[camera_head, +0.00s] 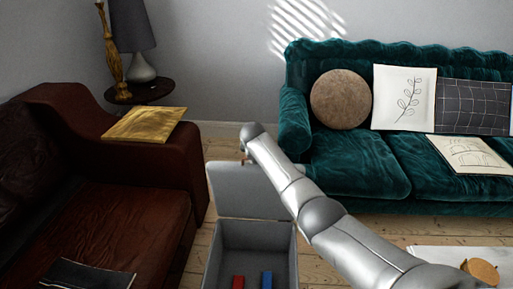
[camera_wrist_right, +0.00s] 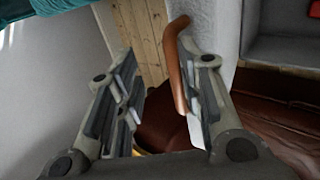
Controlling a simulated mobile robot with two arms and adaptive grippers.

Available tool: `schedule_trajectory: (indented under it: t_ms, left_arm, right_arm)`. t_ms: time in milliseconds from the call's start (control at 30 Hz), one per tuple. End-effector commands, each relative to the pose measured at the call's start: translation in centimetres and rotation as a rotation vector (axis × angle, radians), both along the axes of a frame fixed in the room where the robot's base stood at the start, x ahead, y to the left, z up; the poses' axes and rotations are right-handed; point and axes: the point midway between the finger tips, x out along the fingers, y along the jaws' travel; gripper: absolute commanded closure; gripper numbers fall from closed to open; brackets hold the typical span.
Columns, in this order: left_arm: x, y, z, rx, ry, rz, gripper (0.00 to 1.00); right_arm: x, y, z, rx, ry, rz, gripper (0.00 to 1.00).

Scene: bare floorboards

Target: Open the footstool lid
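The grey footstool (camera_head: 252,240) stands on the floor in the middle of the head view. Its lid (camera_head: 240,190) is up, roughly upright at the back of the box, and the inside shows. My right arm reaches over to the lid's top edge, and its gripper is mostly hidden there. In the right wrist view my right gripper (camera_wrist_right: 166,75) has its fingers apart. A brown strap-like handle (camera_wrist_right: 178,62) on the lid lies between them, close to the right-hand finger. The box interior (camera_wrist_right: 285,48) shows at upper right. My left gripper is not in view.
A red block (camera_head: 238,282) and a blue block (camera_head: 267,280) lie in the box. A brown leather sofa (camera_head: 120,215) is close on the left, a green sofa (camera_head: 355,165) behind right. A white table (camera_head: 440,254) is at lower right.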

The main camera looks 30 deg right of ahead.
Motion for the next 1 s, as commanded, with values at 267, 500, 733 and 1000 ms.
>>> schedule_trajectory:
  t_ms: [267,500,733,1000]
  left_arm:
    - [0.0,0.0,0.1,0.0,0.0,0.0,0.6]
    - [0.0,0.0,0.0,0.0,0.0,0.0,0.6]
    - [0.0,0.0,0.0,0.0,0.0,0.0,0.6]
    - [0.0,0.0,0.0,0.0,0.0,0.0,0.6]
  right_arm:
    - [-1.5,0.9,2.9,-0.006,-0.012,0.002,0.68]
    - [-3.2,2.0,5.1,-0.006,-0.011,0.002,0.68]
    - [-4.4,2.8,6.6,-0.005,-0.009,0.001,0.68]
    - [-4.7,3.0,7.0,-0.004,-0.008,0.001,0.68]
